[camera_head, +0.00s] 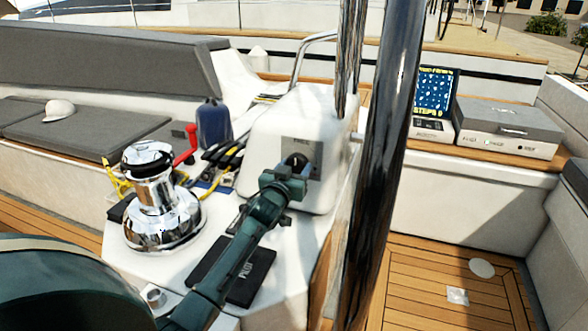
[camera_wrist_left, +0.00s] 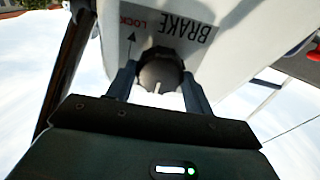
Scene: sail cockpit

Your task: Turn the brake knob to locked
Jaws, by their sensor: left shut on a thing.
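The brake knob (camera_head: 297,161) is a dark round knob on a grey plate (camera_head: 318,150) on the white pedestal (camera_head: 292,122). In the left wrist view the knob (camera_wrist_left: 160,72) shows a pale pointer line, and the plate (camera_wrist_left: 196,31) above it reads BRAKE and LOCK, with a dark arrow beside it. My left gripper (camera_head: 293,172) is at the knob, and its two fingers (camera_wrist_left: 158,84) stand on either side of the knob, shut on it. The gripper hides the knob's lower part in the head view. My right gripper is not in view.
A chrome winch (camera_head: 158,200) stands left of the arm, with a dark booklet (camera_head: 236,268) below the pedestal. A thick shiny post (camera_head: 383,150) rises just right of the pedestal. A red handle (camera_head: 187,145) and a blue bottle (camera_head: 214,124) are behind the winch.

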